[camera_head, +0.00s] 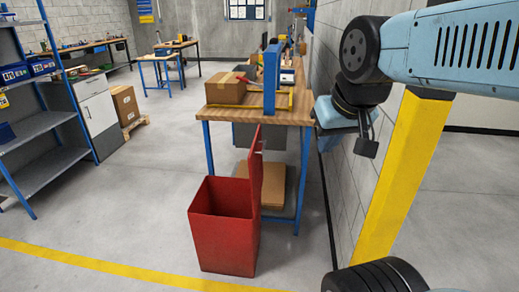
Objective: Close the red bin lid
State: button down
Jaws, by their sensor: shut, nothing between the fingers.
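The red bin (224,236) stands on the grey floor, left of the picture's middle and in front of a workbench. Its top is open and its dark inside shows. The red lid (256,172) stands up about vertically at the bin's right side, seen nearly edge-on. My gripper (367,147) is up and to the right of the bin, in front of the grey wall, well apart from the lid. It is small and dark in the view and is shut with nothing in it.
A workbench (296,112) with blue legs stands right behind the bin, with a cardboard box (226,88) on top. A yellow post (402,175) stands at the right, near my arm. Shelves (48,125) are at the left. The floor left of the bin is clear.

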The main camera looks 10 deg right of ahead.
aim_at(255, 158)
jog(key=z, duration=0.15)
jog(key=i, duration=0.9)
jog(key=u, duration=0.1)
